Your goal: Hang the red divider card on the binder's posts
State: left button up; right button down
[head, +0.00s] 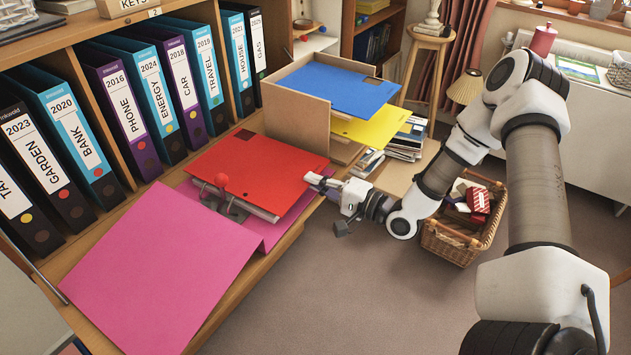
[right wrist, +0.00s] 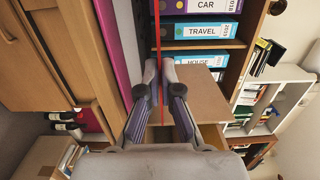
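The pink binder (head: 160,262) lies open on the wooden shelf ledge, with its metal lever mechanism (head: 236,212) and a red knob near the middle. The red divider card (head: 262,172) lies nearly flat over the binder's right half, above white sheets; its left edge is close to the mechanism. Whether the posts pass through it is hidden. My right gripper (head: 320,183) is at the card's right edge. In the right wrist view, its fingers (right wrist: 160,70) are closed around the card's thin red edge (right wrist: 157,35). My left gripper is out of view.
Labelled binders (head: 130,105) stand in a row behind the ledge. A cardboard sorter (head: 297,117) holds a blue card (head: 338,84) and a yellow card (head: 375,128). A wicker basket (head: 452,243) stands on the floor at the right. The floor in front is clear.

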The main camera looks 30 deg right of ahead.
jog(key=shift+f, duration=0.25)
dwell(0.4)
jog(key=c, duration=1.7)
grip_release()
jog(key=shift+s+d+r, duration=0.1)
jog(key=shift+s+d, duration=0.1)
jog(key=shift+s, duration=0.2)
jog(key=p+v, duration=0.2)
jog(key=shift+s+d, duration=0.1)
jog(key=shift+s, duration=0.2)
